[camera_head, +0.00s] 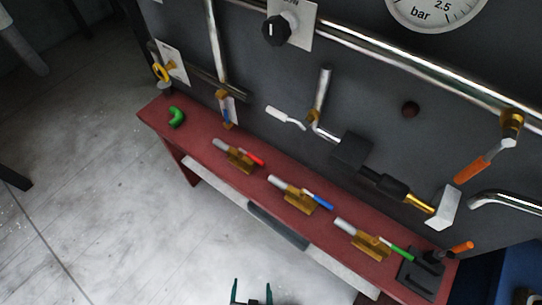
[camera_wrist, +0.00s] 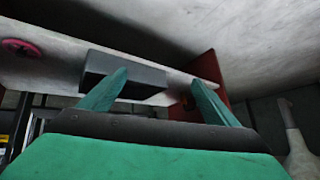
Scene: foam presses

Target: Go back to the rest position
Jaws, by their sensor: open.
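My gripper (camera_head: 252,290) shows at the bottom edge of the head view, in front of the red bench and apart from it. Its two dark green fingers point up in the picture and stand apart, with nothing between them. In the wrist view my gripper (camera_wrist: 158,95) also has its green fingers spread and empty. Beyond the fingers are a pale panel and a dark grey block (camera_wrist: 122,77) on it. The rest of my arm is out of the head view.
The red bench (camera_head: 185,150) runs along a dark wall with pipes, a knob (camera_head: 276,30) and a gauge (camera_head: 436,8). On it lie a green curved piece (camera_head: 176,117) and several brass valves with coloured handles.

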